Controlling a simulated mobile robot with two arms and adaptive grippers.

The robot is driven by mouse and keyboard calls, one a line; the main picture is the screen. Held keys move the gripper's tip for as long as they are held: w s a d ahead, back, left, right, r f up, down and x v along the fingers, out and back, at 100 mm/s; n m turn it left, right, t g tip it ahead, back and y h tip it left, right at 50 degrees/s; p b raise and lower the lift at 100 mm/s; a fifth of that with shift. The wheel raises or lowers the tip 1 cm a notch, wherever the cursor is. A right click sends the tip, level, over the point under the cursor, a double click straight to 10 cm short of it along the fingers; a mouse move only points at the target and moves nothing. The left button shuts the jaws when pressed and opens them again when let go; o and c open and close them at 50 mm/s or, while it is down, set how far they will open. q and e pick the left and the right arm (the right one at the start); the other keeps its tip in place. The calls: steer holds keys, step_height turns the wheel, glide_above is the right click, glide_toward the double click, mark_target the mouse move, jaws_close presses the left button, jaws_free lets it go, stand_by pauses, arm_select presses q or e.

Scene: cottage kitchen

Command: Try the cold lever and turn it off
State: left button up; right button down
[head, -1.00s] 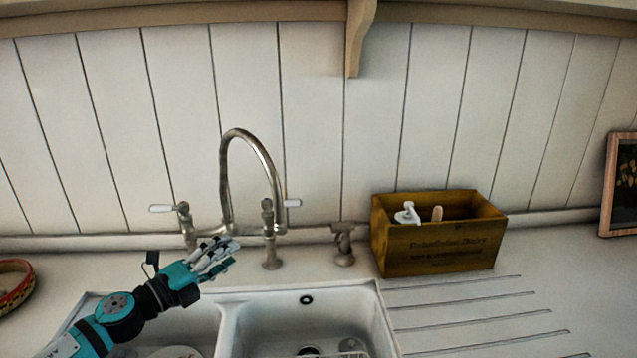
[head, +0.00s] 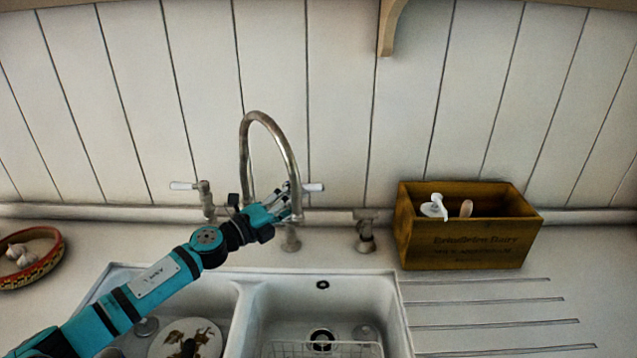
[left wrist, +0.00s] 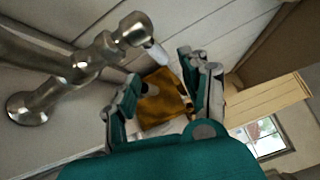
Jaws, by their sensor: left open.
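The left lever (head: 184,185) points left and the right lever (head: 313,187) points right. No hot or cold mark can be read. My left gripper (head: 291,200) is at the right lever's post, which it partly hides. In the left wrist view the right lever's white handle (left wrist: 156,54) lies just beyond the open fingers (left wrist: 167,75), near the gap between them. I see no grip on it. My right gripper is not in view.
Below my arm is a white double sink (head: 318,279) with a plate (head: 186,340) in its left basin. A wooden box (head: 465,247) with a white pump top stands to the right. A smaller fitting (head: 365,233) stands between tap and box. A bowl (head: 50,262) is at left.

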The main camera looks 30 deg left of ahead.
mark_target(318, 189)
arm_select(q)
steer(key=p+x, duration=0.1)
steer(key=x, duration=0.7)
steer(key=c, duration=0.9)
jaws_close()
